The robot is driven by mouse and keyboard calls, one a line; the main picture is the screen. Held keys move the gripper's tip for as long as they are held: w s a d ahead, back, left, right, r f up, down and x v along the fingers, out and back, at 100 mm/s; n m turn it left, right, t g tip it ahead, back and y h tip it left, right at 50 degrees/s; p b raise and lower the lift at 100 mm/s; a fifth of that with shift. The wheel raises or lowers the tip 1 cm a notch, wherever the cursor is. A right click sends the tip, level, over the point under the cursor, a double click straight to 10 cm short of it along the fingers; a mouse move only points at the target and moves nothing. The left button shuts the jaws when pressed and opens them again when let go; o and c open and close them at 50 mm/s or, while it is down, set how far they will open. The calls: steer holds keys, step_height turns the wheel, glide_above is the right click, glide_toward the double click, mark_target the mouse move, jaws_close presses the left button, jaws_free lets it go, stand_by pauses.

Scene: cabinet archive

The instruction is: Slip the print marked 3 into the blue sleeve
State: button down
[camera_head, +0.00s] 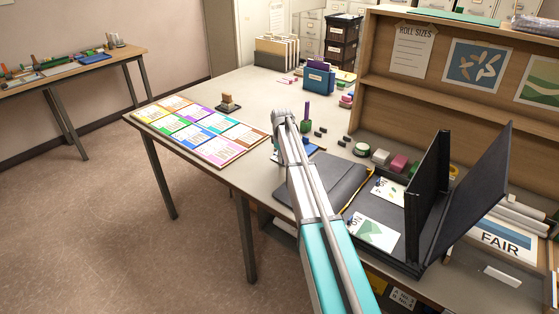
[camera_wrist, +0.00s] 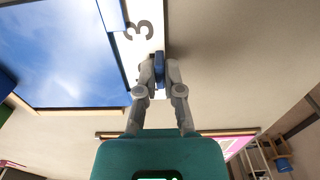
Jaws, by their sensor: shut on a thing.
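The print marked 3 (camera_wrist: 140,38) shows in the wrist view as a pale strip bearing a dark 3, beside a large blue sky-like picture. My gripper (camera_wrist: 160,66) is shut at its edge, with a small blue piece between the fingertips. In the head view my gripper (camera_head: 279,146) is small and partly hidden by my arm, over the table's middle. A flat blue patch (camera_head: 309,150) shows behind the arm; I cannot tell whether it is the print or the blue sleeve. An upright blue holder (camera_head: 318,82) stands farther back.
A dark folder (camera_head: 358,180) and a tall black open case (camera_head: 428,190) lie right of my arm, with picture cards (camera_head: 375,232) nearby. A coloured chart (camera_head: 200,130) covers the left table end. A green cup (camera_head: 306,125) and small items stand behind. A wooden shelf (camera_head: 455,92) bounds the right.

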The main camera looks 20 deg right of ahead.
steer(key=shift+w+d, duration=0.9)
steer(key=shift+d, duration=0.3)
steer(key=shift+s, duration=0.1)
steer(key=c, duration=0.7)
jaws_free()
steer(key=shift+r+p, duration=3.45)
steer(key=shift+r, duration=0.05)
steer(key=s+a+m, duration=0.1)
steer(key=s+a, duration=0.1)
steer(key=s, duration=0.4)
steer(key=s+a+m, duration=0.1)
steer(key=s+a, duration=0.2)
steer(key=s, duration=0.3)
steer(key=s+a+m, duration=0.1)
steer(key=s+a, duration=0.1)
steer(key=s, duration=0.4)
steer(key=shift+a, duration=0.3)
steer(key=s+a+m, duration=0.2)
steer(key=s+a, duration=0.1)
steer(key=s, duration=0.7)
steer(key=s+a+m, duration=0.2)
steer(key=s, duration=0.8)
steer(key=shift+s+a, duration=0.15)
steer(key=shift+a, duration=0.25)
